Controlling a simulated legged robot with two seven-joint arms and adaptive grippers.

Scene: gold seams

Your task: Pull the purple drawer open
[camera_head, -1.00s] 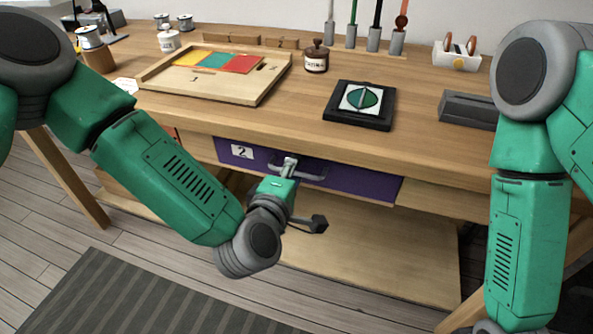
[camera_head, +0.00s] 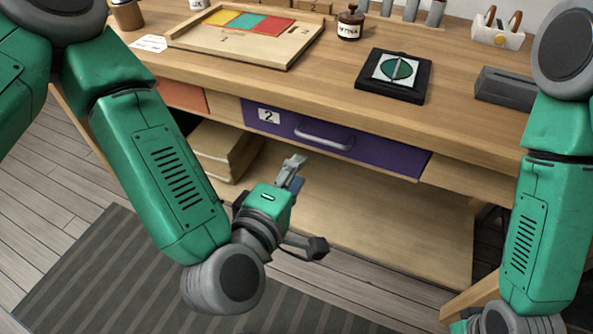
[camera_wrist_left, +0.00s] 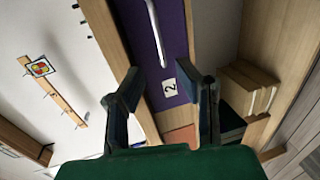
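The purple drawer (camera_head: 375,154) is set under the tabletop, its front looking flush with the bench. It has a white label "2" and a light grey bar handle (camera_head: 324,136). The drawer front also shows in the left wrist view (camera_wrist_left: 172,42), with the handle (camera_wrist_left: 155,30) running up its middle. My left gripper (camera_head: 293,168) is below and in front of the handle, apart from it. In the left wrist view its two fingers (camera_wrist_left: 158,70) are spread, with nothing between them.
An orange drawer (camera_head: 182,95) is left of the purple one. A lower shelf (camera_head: 370,225) lies beneath, with wooden pieces (camera_head: 222,150) at its left. On the tabletop are a tray (camera_head: 190,42), a jar (camera_head: 350,24), a black-framed dial plate (camera_head: 393,76) and a grey block (camera_head: 507,88).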

